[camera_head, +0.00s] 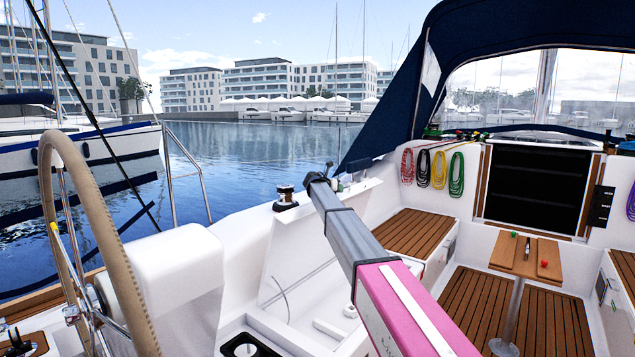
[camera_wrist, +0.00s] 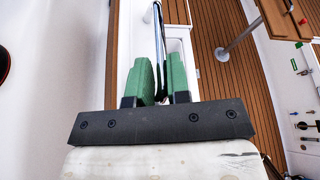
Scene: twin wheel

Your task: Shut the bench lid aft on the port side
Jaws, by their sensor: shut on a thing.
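The bench lid (camera_head: 296,248) is a white panel standing tilted up at the port side in the head view, left of my arm. Below it is an open white bench space with a thin grey cord lying across it.
A winch (camera_head: 286,198) stands on the coaming left of my arm. A steering wheel (camera_head: 95,205) is at the left. A wooden table (camera_head: 525,256) on a post stands on the teak floor (camera_head: 470,310) to the right. The teak forward bench (camera_head: 412,230) lies beyond my arm.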

